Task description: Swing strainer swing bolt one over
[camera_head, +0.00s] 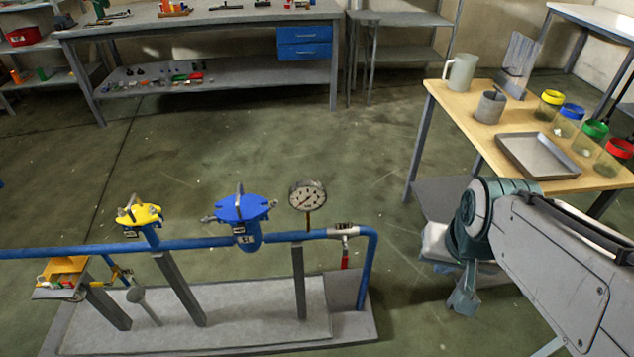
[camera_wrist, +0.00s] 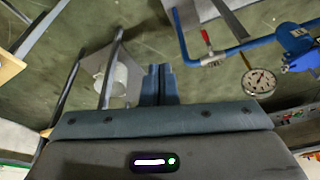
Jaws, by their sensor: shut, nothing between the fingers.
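A blue lidded housing (camera_head: 241,212) stands on the blue pipe, with grey metal bolt-like parts at its lid's rim; I cannot tell which is swing bolt one. A smaller yellow-topped housing (camera_head: 140,215) with metal parts sits to its left. Their labels are too small to read. The blue housing also shows partly at the right edge of the wrist view (camera_wrist: 304,62). My gripper (camera_head: 461,302) hangs right of the pipe stand, well apart from both housings. In the wrist view its fingers (camera_wrist: 158,72) are together, with nothing held.
A pressure gauge (camera_head: 307,196) and a red-handled valve (camera_head: 345,255) stand on the pipe between the blue housing and my arm. A wooden-topped table (camera_head: 455,105) with jars and a tray is behind my arm. A workbench (camera_head: 200,22) stands at the back; open floor lies between.

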